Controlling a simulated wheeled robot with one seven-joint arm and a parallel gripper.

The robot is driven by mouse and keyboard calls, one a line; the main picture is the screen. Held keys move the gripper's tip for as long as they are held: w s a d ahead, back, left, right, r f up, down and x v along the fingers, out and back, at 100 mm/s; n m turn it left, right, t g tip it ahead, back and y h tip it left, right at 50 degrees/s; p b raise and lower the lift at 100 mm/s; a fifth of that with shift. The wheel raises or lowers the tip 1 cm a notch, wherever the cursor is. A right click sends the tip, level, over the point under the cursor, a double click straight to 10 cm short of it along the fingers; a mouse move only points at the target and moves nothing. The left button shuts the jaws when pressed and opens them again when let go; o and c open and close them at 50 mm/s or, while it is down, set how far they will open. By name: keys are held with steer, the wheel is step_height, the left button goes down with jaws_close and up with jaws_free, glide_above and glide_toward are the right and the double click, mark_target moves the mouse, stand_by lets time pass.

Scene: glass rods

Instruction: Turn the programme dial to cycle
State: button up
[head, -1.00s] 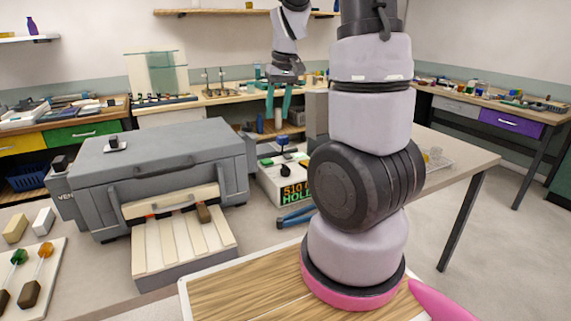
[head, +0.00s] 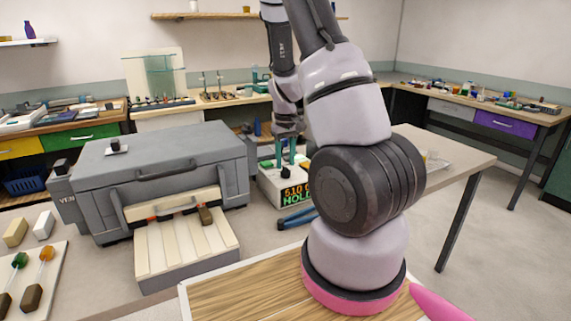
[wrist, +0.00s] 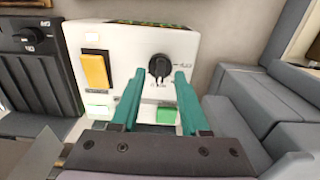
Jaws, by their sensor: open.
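The programme dial (wrist: 160,67) is a round black knob with a raised grip bar on the white control box (wrist: 125,42). The bar looks near upright in the wrist view. Small labels lie right of and below the dial, too small to read surely. My gripper (wrist: 159,76) is open, its two teal fingers on either side of the dial in that view; I cannot tell if they touch it. In the head view my gripper (head: 285,150) is low over the control box (head: 266,184) and hides the dial. The box's lit display (head: 296,193) shows green letters that look like HOLD.
The control box also has an orange rocker switch (wrist: 95,70) and a green button (wrist: 97,111). A large grey machine (head: 150,175) with a slatted tray stands left of it. Blue-handled pliers (head: 297,218) lie in front. A grey stepped body (wrist: 265,110) is close at the right.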

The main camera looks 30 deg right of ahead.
steer(key=shift+f, duration=0.7)
jaws_close()
steer(key=shift+m, duration=0.3)
steer(key=m, duration=0.4)
steer(key=shift+m, duration=2.2)
